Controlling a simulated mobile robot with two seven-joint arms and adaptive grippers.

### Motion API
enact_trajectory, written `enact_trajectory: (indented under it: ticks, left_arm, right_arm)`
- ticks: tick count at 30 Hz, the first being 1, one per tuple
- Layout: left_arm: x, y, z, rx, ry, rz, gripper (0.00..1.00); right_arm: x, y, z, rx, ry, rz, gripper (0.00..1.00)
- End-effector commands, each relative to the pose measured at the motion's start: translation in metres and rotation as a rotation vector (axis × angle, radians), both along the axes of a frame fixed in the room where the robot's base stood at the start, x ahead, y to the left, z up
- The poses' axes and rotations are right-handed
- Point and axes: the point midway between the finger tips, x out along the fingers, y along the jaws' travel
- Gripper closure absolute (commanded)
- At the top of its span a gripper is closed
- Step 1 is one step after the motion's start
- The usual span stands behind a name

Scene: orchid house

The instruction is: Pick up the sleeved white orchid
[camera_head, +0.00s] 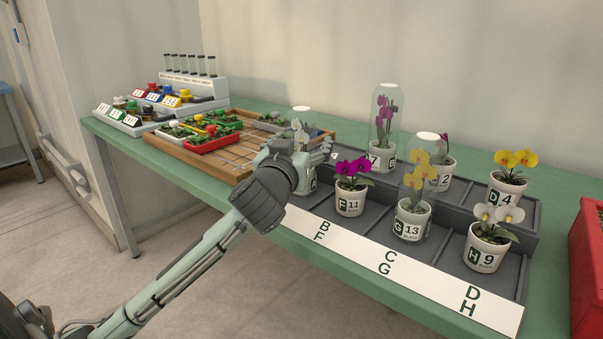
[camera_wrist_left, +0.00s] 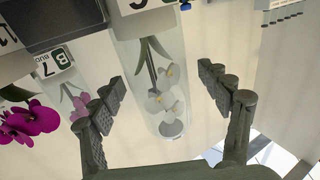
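The sleeved white orchid (camera_head: 301,122) stands upright in a clear sleeve at the left end of the dark stepped rack. My left gripper (camera_head: 302,152) is in front of it and hides most of its pot. In the left wrist view, which is upside down, the white blooms and clear sleeve (camera_wrist_left: 163,98) show between the two spread fingers of the left gripper (camera_wrist_left: 172,92). Gaps show on both sides, and no finger visibly touches the sleeve. A second white orchid (camera_head: 497,214), in pot H 9 at the front right, has no sleeve. My right gripper is not in view.
Close right of the gripper stands an unsleeved magenta orchid (camera_head: 351,178). Sleeved purple (camera_head: 385,120) and yellow (camera_head: 414,180) orchids stand farther right. A wooden tray (camera_head: 185,153) with seedling trays lies left of the gripper. A red crate (camera_head: 588,270) is at the right edge.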

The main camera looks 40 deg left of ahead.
Motion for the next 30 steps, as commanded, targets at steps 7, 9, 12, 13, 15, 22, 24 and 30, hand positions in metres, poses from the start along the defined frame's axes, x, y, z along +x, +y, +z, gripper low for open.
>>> enact_trajectory:
  ticks: [7,9,12,13,15,22,24,30]
  left_arm:
    - [0.0,0.0,0.0,0.0,0.0,0.0,0.53]
    - [0.0,0.0,0.0,0.0,0.0,0.0,0.62]
    - [0.0,0.0,0.0,0.0,0.0,0.0,0.74]
    - [0.0,0.0,0.0,0.0,0.0,0.0,0.78]
    - [0.0,0.0,0.0,0.0,0.0,0.0,0.86]
    - [0.0,0.0,0.0,0.0,-0.001,0.0,1.0]
    - [0.0,0.0,0.001,0.0,-0.001,0.0,1.0]
    - [0.0,0.0,0.01,0.0,-0.004,0.001,1.0]
  right_arm:
    - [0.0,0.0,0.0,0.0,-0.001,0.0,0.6]
    - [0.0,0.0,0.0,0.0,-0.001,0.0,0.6]
    - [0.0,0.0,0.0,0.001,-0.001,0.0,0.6]
    - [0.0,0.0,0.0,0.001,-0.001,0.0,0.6]
    - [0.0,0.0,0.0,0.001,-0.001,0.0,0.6]
    - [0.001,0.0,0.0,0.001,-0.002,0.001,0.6]
    - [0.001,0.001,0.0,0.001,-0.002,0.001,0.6]
    - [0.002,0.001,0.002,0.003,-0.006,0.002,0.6]
